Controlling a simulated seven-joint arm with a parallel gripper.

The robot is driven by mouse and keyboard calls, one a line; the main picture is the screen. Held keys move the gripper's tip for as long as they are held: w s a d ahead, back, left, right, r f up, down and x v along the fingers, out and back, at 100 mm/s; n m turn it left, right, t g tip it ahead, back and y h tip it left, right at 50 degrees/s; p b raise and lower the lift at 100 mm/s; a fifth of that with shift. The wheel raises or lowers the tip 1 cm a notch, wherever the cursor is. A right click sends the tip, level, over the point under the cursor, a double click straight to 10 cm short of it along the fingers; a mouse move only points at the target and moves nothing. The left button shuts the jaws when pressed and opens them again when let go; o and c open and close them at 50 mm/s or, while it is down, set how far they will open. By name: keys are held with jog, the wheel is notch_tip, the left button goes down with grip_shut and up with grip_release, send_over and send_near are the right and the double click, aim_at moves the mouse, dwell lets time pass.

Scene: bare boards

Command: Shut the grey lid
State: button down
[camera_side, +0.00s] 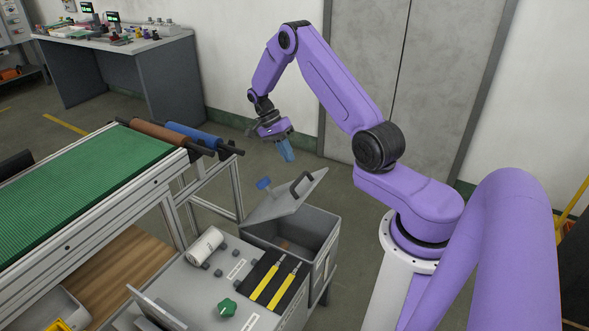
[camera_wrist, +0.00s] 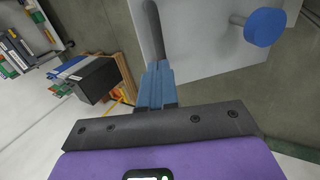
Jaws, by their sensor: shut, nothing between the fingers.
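The grey lid (camera_side: 284,199) is hinged on a grey box (camera_side: 318,229) and stands partly open, tilted up, with a dark handle (camera_side: 302,183) and a blue knob (camera_side: 263,183). In the wrist view the lid (camera_wrist: 205,35) fills the upper middle, with its dark handle (camera_wrist: 153,30) and the blue knob (camera_wrist: 265,27). My gripper (camera_side: 288,157) is above the lid in the side view, its blue fingers pointing down. In the wrist view the fingers (camera_wrist: 157,68) are together and empty, close to the handle in the picture; I cannot tell if they touch it.
A grey worktop holds a white cylinder (camera_side: 205,246), yellow-handled tools (camera_side: 274,280) and a green knob (camera_side: 227,307) in front of the box. A green conveyor (camera_side: 85,175) with rollers is at left. A desk (camera_side: 125,60) stands behind. Open floor lies beyond the box.

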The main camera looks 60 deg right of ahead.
aim_at(311, 186)
jog(key=x, duration=0.5)
jog(key=shift+s+f, duration=0.2)
jog(key=shift+f, duration=0.05)
jog(key=s+f, duration=0.7)
jog(key=shift+s, duration=0.2)
jog(key=x, duration=1.1)
jog(key=shift+w+f, duration=0.15)
jog(key=shift+w, duration=0.3)
jog(key=shift+d, duration=0.15)
